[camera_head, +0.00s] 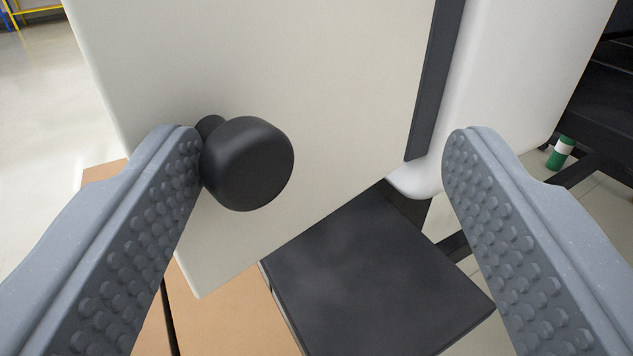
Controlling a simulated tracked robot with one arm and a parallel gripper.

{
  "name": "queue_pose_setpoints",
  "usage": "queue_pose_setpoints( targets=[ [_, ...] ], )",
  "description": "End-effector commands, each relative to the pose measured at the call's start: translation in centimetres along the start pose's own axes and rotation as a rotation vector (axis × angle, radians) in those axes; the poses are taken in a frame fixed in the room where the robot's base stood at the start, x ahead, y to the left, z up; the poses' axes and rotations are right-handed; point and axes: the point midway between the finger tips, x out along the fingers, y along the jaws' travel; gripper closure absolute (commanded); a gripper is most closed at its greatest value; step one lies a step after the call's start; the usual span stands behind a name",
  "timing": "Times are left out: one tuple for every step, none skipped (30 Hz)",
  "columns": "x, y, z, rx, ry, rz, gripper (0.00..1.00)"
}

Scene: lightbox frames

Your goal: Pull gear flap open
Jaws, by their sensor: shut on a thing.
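A pale off-white flap (300,60) stands tilted in front of me, its lower corner pointing down. A round black knob (247,165) on a short stem sticks out from it. My gripper (322,150) has its two grey studded fingers spread wide apart. The knob is between them, right beside the left fingertip and seemingly touching it. A wide gap separates the knob from the right fingertip, and nothing visible spans it. The left finger covers part of the flap's lower left edge.
A dark flat panel (375,280) lies below the flap, beside tan box-like surfaces (225,315). A white body with a dark strip (435,80) stands right of the flap. Black framework and a green-and-white cylinder (560,153) are at far right. Pale floor (40,90) is open at left.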

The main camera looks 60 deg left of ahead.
Motion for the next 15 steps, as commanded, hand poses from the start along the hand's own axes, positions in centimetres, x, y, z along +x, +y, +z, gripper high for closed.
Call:
queue_pose_setpoints(
  targets=[
    [0.5, 0.2, -0.5, -0.006, 0.006, 0.001, 0.55],
    [0.5, 0.2, -0.5, -0.006, 0.006, 0.001, 0.55],
    [0.5, 0.2, -0.5, -0.005, 0.006, 0.001, 0.55],
    [0.5, 0.2, -0.5, -0.006, 0.006, 0.001, 0.55],
    [0.4, 0.2, -0.5, -0.005, 0.006, 0.002, 0.55],
    [0.3, 0.2, -0.5, -0.005, 0.006, 0.002, 0.56],
    [0.2, 0.2, -0.5, -0.005, 0.006, 0.002, 0.56],
    [0.0, 0.2, -0.5, -0.005, 0.006, 0.003, 0.56],
    [-0.4, 0.2, -0.5, -0.005, 0.006, 0.004, 0.56],
    [-0.7, 0.2, -0.4, -0.005, 0.006, 0.004, 0.56],
    [-1.1, 0.2, -0.4, -0.005, 0.006, 0.005, 0.56],
    [-1.8, 0.2, -0.4, -0.004, 0.005, 0.005, 0.56],
    [-2.4, 0.2, -0.3, -0.004, 0.005, 0.005, 0.56],
    [-3.0, 0.2, -0.2, -0.003, 0.004, 0.005, 0.56],
    [-3.9, 0.2, -0.2, -0.004, 0.006, 0.005, 0.56]
  ],
)
